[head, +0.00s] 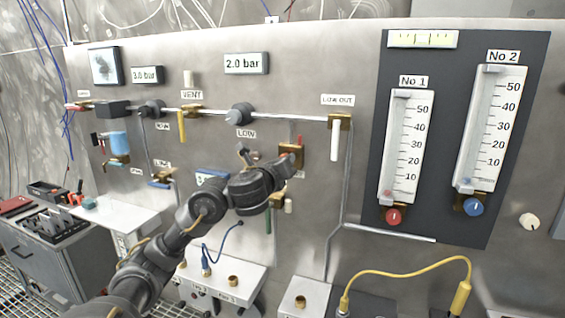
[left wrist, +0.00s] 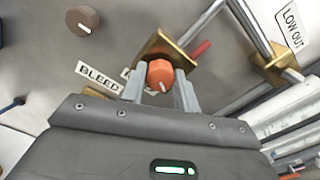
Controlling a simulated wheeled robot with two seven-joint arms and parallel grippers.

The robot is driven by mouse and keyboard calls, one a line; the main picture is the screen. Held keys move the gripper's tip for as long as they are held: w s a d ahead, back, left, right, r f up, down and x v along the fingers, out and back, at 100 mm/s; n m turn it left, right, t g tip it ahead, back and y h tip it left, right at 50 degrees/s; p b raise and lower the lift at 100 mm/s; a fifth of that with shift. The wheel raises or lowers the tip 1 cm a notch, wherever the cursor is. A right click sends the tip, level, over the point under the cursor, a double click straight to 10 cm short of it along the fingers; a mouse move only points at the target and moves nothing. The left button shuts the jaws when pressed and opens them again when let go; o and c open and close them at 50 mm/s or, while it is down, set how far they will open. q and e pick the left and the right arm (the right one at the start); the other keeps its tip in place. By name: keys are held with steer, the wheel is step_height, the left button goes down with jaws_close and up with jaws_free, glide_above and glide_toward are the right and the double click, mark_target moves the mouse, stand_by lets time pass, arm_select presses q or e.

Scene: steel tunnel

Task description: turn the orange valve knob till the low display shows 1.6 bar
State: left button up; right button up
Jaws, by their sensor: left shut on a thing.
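The orange valve knob (left wrist: 160,74) is between the two fingers of my left gripper (left wrist: 160,84) in the left wrist view; the gripper is shut on it. The knob sits in front of a brass block, and its white mark points down. In the head view my left gripper (head: 284,162) reaches the brass block at the panel, and the knob is mostly hidden by it. The display (head: 246,63) above the dark LOW knob (head: 240,114) reads 2.0 bar. My right gripper is not in view.
Another display (head: 147,75) reads 3.0 bar. The white LOW OUT lever (head: 335,141) hangs close right of the gripper. Two flow tubes stand farther right. A brown knob (left wrist: 82,19) shows in the left wrist view.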

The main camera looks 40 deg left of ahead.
arm_select(q)
steer(key=n, duration=0.3)
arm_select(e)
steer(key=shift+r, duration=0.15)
arm_select(q)
steer(key=shift+n, duration=0.5)
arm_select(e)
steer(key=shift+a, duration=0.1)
arm_select(q)
steer(key=o, duration=1)
steer(key=shift+c, duration=0.2)
